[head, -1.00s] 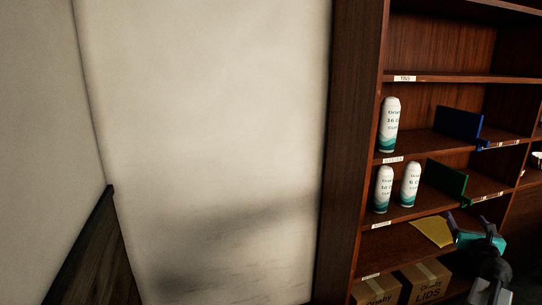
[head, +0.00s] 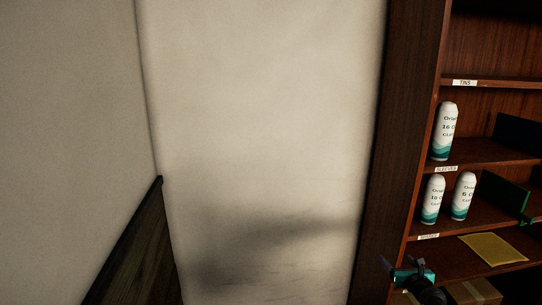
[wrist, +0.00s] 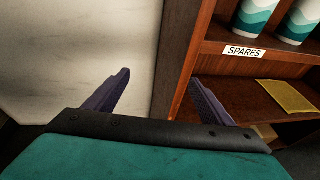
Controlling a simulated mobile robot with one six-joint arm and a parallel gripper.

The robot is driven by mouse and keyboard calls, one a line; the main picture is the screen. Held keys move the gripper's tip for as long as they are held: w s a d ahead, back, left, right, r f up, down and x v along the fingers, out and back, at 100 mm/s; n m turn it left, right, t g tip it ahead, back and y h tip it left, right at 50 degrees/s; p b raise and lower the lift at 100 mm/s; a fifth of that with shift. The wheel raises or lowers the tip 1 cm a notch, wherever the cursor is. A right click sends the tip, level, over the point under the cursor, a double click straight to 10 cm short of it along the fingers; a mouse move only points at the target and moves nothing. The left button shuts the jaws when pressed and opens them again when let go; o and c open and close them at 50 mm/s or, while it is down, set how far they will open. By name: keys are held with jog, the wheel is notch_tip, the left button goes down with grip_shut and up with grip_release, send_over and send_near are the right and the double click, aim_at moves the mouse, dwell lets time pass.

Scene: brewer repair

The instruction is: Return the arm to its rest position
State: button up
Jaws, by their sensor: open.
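My gripper (head: 402,264) shows low at the right in the head view, in front of the lower left part of the shelf unit. Its teal body and dark fingers are visible. In the wrist view the two fingers (wrist: 160,77) stand wide apart with nothing between them. The arm behind the gripper is mostly dark or cut off by the lower edge.
The wooden shelf unit (head: 413,105) stands at right, with white cup sleeves (head: 445,132), a yellow sheet (head: 493,249) on the SPARES shelf and a cardboard box (head: 474,291) below. A pale wall (head: 260,130) fills the middle. A dark wooden panel (head: 135,255) is lower left.

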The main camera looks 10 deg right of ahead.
jog(key=w+a+f+n+g+y, duration=0.1)
jog(key=a+f+n+y, duration=0.1)
jog(key=a+f, duration=0.4)
jog(key=w+a+f+n+g+y, duration=0.15)
jog(key=a+f, duration=0.25)
jog(key=a, duration=0.5)
jog(key=s+a+f+n+g+y, duration=0.2)
jog(key=s+a+f+n, duration=0.25)
jog(key=a+f, duration=0.35)
jog(key=s+a+f+n+g+y, duration=0.15)
jog(key=s+a+f+n, duration=0.3)
jog(key=a, duration=0.55)
jog(key=s+a+f+n+g+y, duration=0.1)
jog(key=s+a+f+n+g, duration=0.3)
jog(key=a+f, duration=0.45)
jog(key=s+a+f+n+g+h, duration=0.1)
jog(key=s+a+f+n+g, duration=0.25)
jog(key=s, duration=0.55)
jog(key=s+a+f+n+g, duration=0.2)
jog(key=s+a+f+n, duration=0.25)
jog(key=s, duration=0.55)
jog(key=s+d+n+g+h, duration=0.4)
jog(key=s+d+n, duration=0.4)
jog(key=s+n, duration=0.5)
jog(key=shift+d+r+n, duration=0.15)
jog(key=shift+r+n, duration=0.15)
jog(key=shift+n, duration=0.05)
jog(key=shift+g, duration=0.25)
